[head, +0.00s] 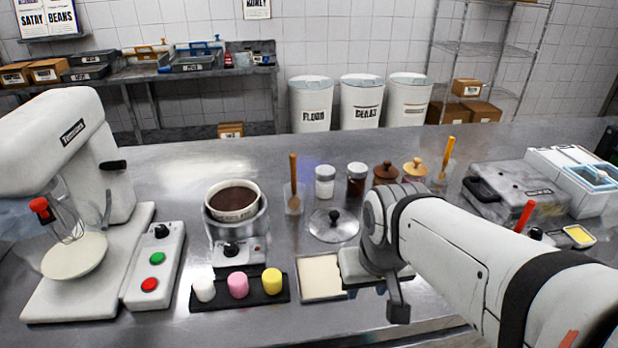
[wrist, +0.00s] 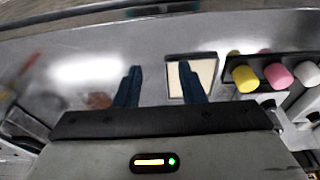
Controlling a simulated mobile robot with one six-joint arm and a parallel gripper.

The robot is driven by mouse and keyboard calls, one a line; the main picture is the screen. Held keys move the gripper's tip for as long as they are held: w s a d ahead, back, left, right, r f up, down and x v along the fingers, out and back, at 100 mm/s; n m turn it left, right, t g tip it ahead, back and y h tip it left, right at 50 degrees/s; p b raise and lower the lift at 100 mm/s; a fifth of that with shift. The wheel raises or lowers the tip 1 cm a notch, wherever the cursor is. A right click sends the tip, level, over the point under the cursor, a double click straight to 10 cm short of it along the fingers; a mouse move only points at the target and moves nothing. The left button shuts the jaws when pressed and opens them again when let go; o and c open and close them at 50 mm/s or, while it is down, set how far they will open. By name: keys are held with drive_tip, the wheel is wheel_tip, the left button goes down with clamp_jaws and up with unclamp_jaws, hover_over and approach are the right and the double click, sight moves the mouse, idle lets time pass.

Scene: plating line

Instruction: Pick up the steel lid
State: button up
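The steel lid (head: 334,226), round and shiny with a black knob, lies on the steel counter in the head view, behind the shallow cream-filled tray (head: 320,278). My gripper (wrist: 159,67) shows in the wrist view as two dark blue fingers spread apart with nothing between them. In the head view my arm's end is just right of the tray and in front of the lid, apart from the lid; the fingers are not clearly visible there. I cannot make out the lid in the wrist view. The tray (wrist: 176,89) shows there behind the right finger.
A pot of dark sauce (head: 234,201) on a burner stands left of the lid. Jars (head: 356,179) and a cup with a wooden utensil (head: 293,200) stand behind. A grey press (head: 515,190) is at right.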

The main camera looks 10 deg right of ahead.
drive_tip(key=shift+o, duration=1.4)
drive_tip(key=shift+w+a+r, duration=0.15)
drive_tip(key=shift+w+r, duration=0.05)
drive_tip(key=shift+w, duration=0.1)
drive_tip(key=w, duration=0.1)
drive_tip(key=w+r+p, duration=0.1)
drive_tip(key=w+d, duration=0.1)
drive_tip(key=shift+w+d+r, duration=0.1)
drive_tip(key=shift+w+r, duration=0.15)
drive_tip(key=shift+r, duration=0.15)
drive_tip(key=m+g+p, duration=0.3)
drive_tip(key=m+p, duration=0.1)
drive_tip(key=p, duration=0.2)
approach(335, 212)
drive_tip(key=shift+s+f, duration=0.35)
drive_tip(key=shift+s, duration=0.3)
drive_tip(key=shift+w+f, duration=0.2)
drive_tip(key=shift+w, duration=0.05)
drive_tip(key=shift+w+f, duration=0.1)
drive_tip(key=shift+f, duration=0.25)
wheel_tip(335, 212, down, 7)
drive_tip(key=shift+f+p, duration=0.1)
drive_tip(key=shift+p, duration=0.55)
